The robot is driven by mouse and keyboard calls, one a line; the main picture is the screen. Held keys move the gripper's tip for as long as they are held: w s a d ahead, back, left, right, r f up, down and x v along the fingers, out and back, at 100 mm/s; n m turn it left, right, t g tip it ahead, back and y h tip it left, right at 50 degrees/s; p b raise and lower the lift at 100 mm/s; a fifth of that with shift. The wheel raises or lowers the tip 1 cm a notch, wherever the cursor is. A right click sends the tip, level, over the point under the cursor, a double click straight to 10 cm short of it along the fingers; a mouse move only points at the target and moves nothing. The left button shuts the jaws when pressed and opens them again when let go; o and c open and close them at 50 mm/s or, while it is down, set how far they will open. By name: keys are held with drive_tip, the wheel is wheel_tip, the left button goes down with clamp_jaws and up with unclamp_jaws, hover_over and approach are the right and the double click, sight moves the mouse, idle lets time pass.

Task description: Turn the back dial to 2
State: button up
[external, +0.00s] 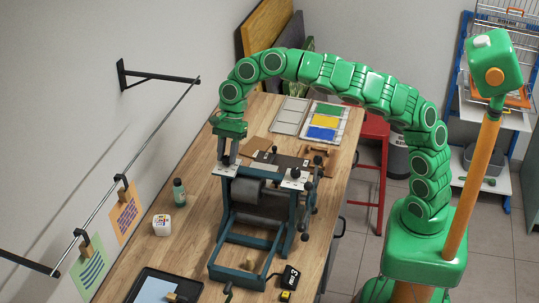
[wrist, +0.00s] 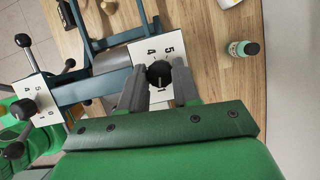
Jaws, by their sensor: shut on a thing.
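A teal-framed press (external: 245,250) with a grey roller stands on the wooden workbench. It carries two white dial plates with black knobs. The back dial (wrist: 159,74) is on the wall side, on a plate (wrist: 146,48) where 5, 4 and 1 can be read. The front dial (external: 295,174) is on the right side and also shows at the left of the wrist view (wrist: 23,108). My gripper (external: 228,160) points down over the back dial, its two grey fingers shut on the knob's sides. The fingers hide part of the scale, and I cannot tell the pointer's setting.
Long levers with black ball ends (external: 309,187) stick out at the press's right side. A green bottle (external: 179,193) and a white tub (external: 162,225) stand left of the press. Coloured panels (external: 326,121) lie behind.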

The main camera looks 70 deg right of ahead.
drive_tip(key=shift+m, duration=0.3)
drive_tip(key=m, duration=0.2)
drive_tip(key=m+t, duration=0.1)
drive_tip(key=shift+s+m+t+h, duration=0.1)
drive_tip(key=shift+m+t+h, duration=0.2)
drive_tip(key=shift+m+h, duration=0.1)
drive_tip(key=shift+s+m+t+h, duration=0.1)
drive_tip(key=shift+m+t+h, duration=0.25)
drive_tip(key=shift+m, duration=0.95)
drive_tip(key=shift+m+t+h, duration=0.25)
drive_tip(key=shift+m+t, duration=0.2)
drive_tip(key=shift+m, duration=0.85)
drive_tip(key=o, duration=1)
drive_tip(key=shift+a, duration=0.1)
drive_tip(key=shift+o, duration=0.2)
drive_tip(key=v, duration=0.7)
drive_tip(key=shift+r, duration=0.3)
